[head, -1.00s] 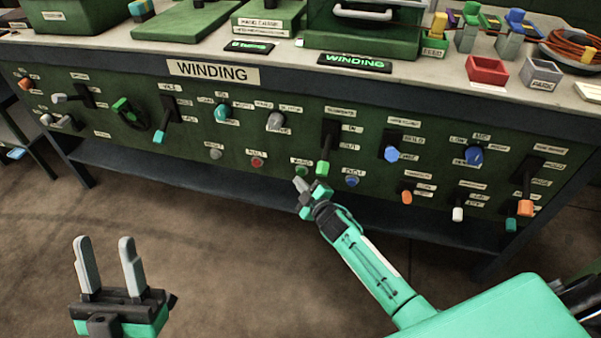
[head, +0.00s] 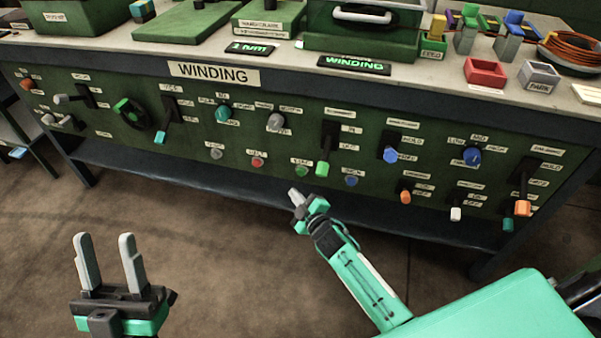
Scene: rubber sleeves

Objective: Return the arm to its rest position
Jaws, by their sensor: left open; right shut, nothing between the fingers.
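My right gripper (head: 296,198) is shut and empty. It is in front of the green control panel (head: 190,155), just below the green push button (head: 302,171) in the picture, and appears apart from it. My teal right arm (head: 360,280) reaches up to it from the lower right. My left gripper (head: 108,262) is at the lower left, open and empty, its two grey fingers pointing up over the floor.
The panel carries several knobs and levers, including a green-tipped lever (head: 323,168), a blue button (head: 351,181) and a red button (head: 257,162). A shelf bar (head: 200,185) runs below. The brown floor (head: 230,270) between my grippers is clear.

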